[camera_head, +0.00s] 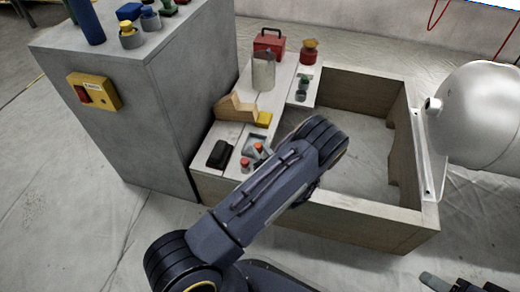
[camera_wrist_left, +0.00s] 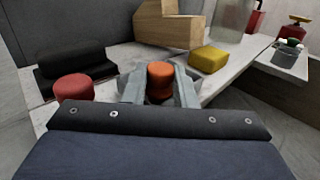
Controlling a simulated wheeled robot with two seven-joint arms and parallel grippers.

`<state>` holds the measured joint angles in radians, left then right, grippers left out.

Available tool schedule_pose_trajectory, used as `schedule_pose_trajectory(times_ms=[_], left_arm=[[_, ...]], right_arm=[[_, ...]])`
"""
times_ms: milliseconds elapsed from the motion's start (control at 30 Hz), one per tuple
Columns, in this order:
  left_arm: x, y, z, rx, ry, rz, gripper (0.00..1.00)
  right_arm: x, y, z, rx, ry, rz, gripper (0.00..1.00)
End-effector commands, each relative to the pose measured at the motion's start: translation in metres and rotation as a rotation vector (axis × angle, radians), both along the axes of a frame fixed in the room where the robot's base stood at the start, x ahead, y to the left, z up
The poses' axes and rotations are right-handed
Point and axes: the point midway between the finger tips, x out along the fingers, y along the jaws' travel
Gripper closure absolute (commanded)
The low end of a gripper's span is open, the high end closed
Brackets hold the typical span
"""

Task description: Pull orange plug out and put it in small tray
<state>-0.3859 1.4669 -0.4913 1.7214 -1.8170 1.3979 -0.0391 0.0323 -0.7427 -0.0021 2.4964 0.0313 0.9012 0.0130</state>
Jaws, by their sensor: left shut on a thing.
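The orange plug (camera_wrist_left: 160,80) is a round, waisted knob between the two grey fingers of my left gripper (camera_wrist_left: 161,88) in the left wrist view. The fingers are shut on its sides. In the head view the orange plug (camera_head: 258,147) shows just past my left forearm, which hides most of the gripper. Its lower end is hidden, so I cannot tell whether it sits in a socket. I cannot clearly make out a small tray. A dark part of my right gripper (camera_head: 436,281) shows at the bottom right edge; its jaws are unclear.
A red plug (camera_wrist_left: 74,88) stands close to the left, beside a black block (camera_head: 219,154). A wooden stepped block (camera_head: 235,107) and yellow block (camera_head: 264,118) lie behind. A grey cabinet (camera_head: 150,120) rises at left. An open wooden box (camera_head: 350,222) lies right.

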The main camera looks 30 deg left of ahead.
Motion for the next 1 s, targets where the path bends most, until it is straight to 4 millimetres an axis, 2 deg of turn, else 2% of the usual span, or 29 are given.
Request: schedule_pose_trajectory(times_ms=[33, 200, 567, 1000], left_arm=[[0.000, 0.000, -0.001, 0.000, 0.000, 0.000, 0.73], [0.000, 0.000, 0.000, 0.000, 0.000, 0.000, 0.51], [-0.003, -0.006, 0.001, 0.000, 0.001, -0.001, 0.50], [-0.037, -0.062, 0.001, 0.000, 0.001, -0.003, 0.50]], right_arm=[[0.000, 0.000, -0.001, 0.000, 0.000, 0.000, 0.49], [0.000, 0.000, 0.000, 0.000, 0.000, 0.000, 0.49], [0.000, 0.000, 0.003, 0.000, 0.000, 0.000, 0.49], [0.000, 0.000, 0.025, 0.000, 0.000, 0.000, 0.49]])
